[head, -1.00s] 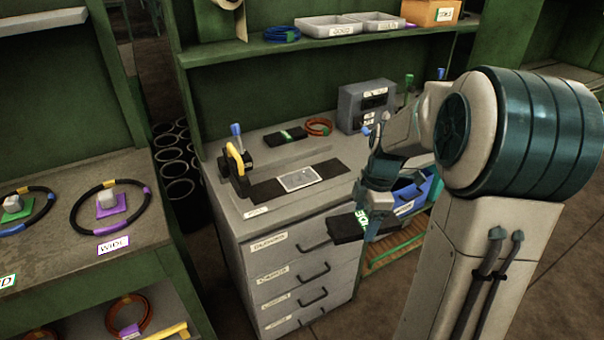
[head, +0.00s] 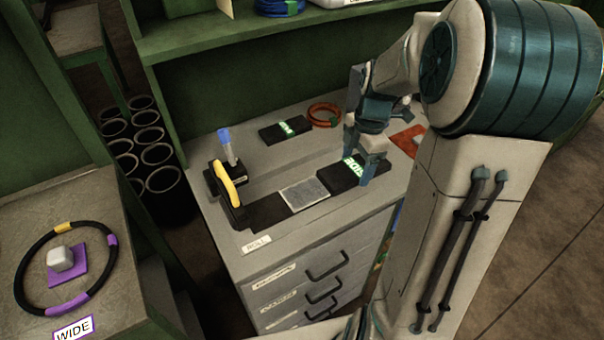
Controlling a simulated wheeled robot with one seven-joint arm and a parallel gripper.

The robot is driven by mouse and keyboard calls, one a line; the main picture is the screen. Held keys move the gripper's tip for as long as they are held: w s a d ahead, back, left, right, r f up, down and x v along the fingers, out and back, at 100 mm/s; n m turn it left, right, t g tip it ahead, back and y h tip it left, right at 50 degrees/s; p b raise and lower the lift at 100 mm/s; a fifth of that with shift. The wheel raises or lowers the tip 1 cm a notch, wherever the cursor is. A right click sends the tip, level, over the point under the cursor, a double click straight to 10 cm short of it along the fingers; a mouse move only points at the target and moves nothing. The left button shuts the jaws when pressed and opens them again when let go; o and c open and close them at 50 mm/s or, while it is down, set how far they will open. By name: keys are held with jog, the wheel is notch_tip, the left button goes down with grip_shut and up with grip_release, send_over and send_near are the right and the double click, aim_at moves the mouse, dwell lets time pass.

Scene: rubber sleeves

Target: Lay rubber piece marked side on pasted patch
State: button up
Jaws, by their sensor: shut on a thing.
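My gripper (head: 370,166) is shut on a black rubber piece (head: 338,180) with a pale green and white lettered mark on its upper face, towards the gripper. The piece is at or just above the dark strip, right beside the pasted patch (head: 303,193); I cannot tell whether it touches the strip. The patch is a light grey rectangle on the dark strip (head: 268,212). The strip's right part is hidden by the held piece. The underside of the piece is hidden.
A yellow-handled black tool (head: 230,185) stands at the strip's left end, with a blue-capped bottle (head: 227,146) behind. A red sheet (head: 408,138) lies right of my gripper.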

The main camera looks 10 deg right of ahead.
send_over(306, 192)
jog(key=f+p, duration=0.1)
jog(key=f, duration=0.6)
jog(key=shift+d, duration=0.2)
jog(key=shift+f, duration=1.9)
jog(key=shift+f, duration=0.2)
jog(key=o, duration=1.2)
jog(key=shift+c, duration=0.2)
jog(key=shift+r, duration=0.15)
